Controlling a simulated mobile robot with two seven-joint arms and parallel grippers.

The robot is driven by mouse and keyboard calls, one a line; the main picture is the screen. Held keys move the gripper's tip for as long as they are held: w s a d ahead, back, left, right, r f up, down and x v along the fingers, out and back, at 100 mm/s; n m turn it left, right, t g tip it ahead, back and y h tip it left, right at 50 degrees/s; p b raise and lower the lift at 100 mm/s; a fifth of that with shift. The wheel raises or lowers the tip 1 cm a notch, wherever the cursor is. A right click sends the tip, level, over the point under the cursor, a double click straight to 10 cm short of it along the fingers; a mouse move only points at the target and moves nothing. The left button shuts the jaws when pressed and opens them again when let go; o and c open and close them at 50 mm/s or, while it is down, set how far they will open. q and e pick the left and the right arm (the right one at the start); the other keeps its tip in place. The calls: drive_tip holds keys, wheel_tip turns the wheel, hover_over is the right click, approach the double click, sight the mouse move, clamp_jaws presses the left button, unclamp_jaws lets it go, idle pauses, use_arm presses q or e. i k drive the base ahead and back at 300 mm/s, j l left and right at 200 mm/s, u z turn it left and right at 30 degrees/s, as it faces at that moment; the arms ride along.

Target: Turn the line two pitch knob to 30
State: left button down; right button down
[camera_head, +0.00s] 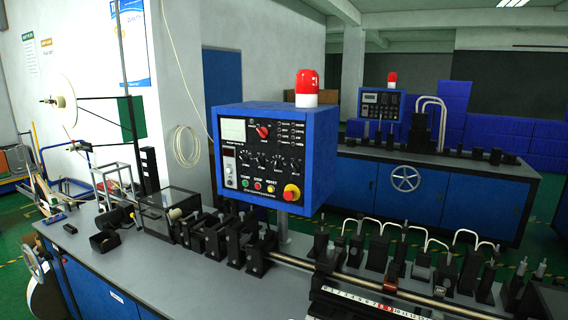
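A blue control box (317,165) with a black front panel stands above the near machine bench. The panel carries a row of small black knobs (259,158), a red rotary switch (263,131), a pale display (234,130) and several push buttons. Their labels and dial marks are too small to read, so I cannot tell which is a pitch knob or where it points. A second, smaller blue control box (381,105) stands on the far machine; its controls are too small to make out. Neither of my grippers shows in this view.
The near grey bench (140,275) carries black roller blocks and a numbered scale (372,303) at the front right. A red beacon (306,84) tops the near box, and a red and yellow button (291,192) sits low on its panel. A tape reel (57,98) stands left.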

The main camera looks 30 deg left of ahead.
sight(260, 161)
drive_tip(key=u, duration=1.3)
drive_tip(key=i+j, duration=0.1)
drive_tip(key=j, duration=0.5)
drive_tip(key=i+j, duration=0.15)
drive_tip(key=j, duration=0.15)
drive_tip(key=u, duration=0.05)
